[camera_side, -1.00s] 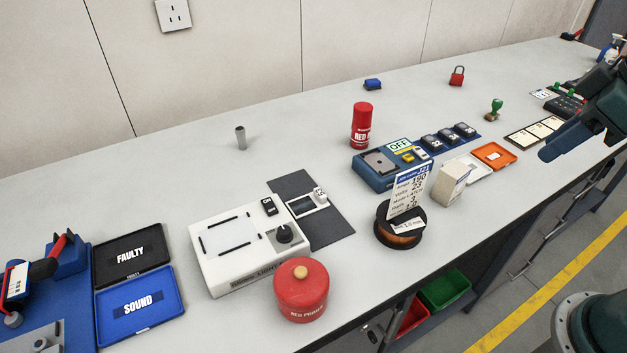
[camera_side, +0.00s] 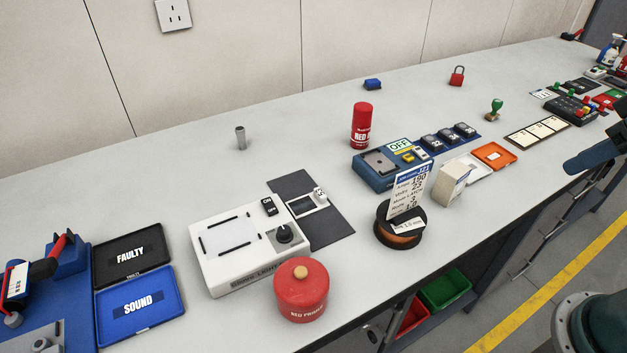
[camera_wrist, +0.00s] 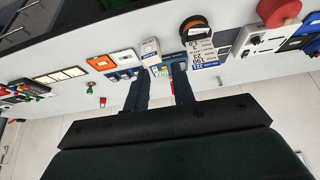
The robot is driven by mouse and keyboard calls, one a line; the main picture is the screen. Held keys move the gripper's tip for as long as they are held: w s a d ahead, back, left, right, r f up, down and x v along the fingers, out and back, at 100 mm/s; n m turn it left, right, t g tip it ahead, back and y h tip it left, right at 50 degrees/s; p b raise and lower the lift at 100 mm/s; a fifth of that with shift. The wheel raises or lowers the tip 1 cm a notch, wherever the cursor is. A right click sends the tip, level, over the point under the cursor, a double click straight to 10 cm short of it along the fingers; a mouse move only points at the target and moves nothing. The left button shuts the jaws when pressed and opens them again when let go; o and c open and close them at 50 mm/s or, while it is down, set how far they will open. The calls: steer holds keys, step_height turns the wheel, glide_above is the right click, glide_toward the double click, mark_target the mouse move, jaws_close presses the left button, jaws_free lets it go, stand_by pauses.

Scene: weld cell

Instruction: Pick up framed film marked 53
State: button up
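Several small dark framed films stand in a blue rack (camera_side: 462,138) right of the blue device; they also show small in the wrist view (camera_wrist: 122,74).
The blue device (camera_side: 378,170), orange tray (camera_side: 494,154), white box (camera_side: 453,184), wire spool with card (camera_side: 400,228) and red spray can (camera_side: 362,126) surround the rack. The light box (camera_side: 226,240), red pot (camera_side: 301,290) and FAULTY and SOUND trays stand left. The rear bench is mostly clear.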

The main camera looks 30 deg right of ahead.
stand_by(0.4)
steer(key=o, duration=0.7)
steer(key=w+a+m+g+y, duration=0.1)
steer(key=w+a+m, duration=0.2)
steer(key=w, duration=0.4)
steer(key=w+a+r+m+g+y, duration=0.1)
steer(key=w+a+m, duration=0.15)
steer(key=w, duration=0.35)
steer(key=w+a+m+g+y, duration=0.1)
steer(key=w+a+m, duration=0.1)
steer(key=w+m, duration=0.35)
steer(key=w+a+f+m+g, duration=0.1)
steer(key=w+a+f+m, duration=0.1)
steer(key=w+f, duration=0.2)
steer(key=w+a+f+m+y, duration=0.1)
steer(key=w+a+f+m, duration=0.1)
steer(key=w+f, duration=0.2)
steer(key=w+a+f+m+g, duration=0.1)
steer(key=w+a+f+m, duration=0.2)
steer(key=w+f, duration=0.2)
steer(key=shift+w+g+y, duration=0.3)
steer(key=shift+w, duration=1)
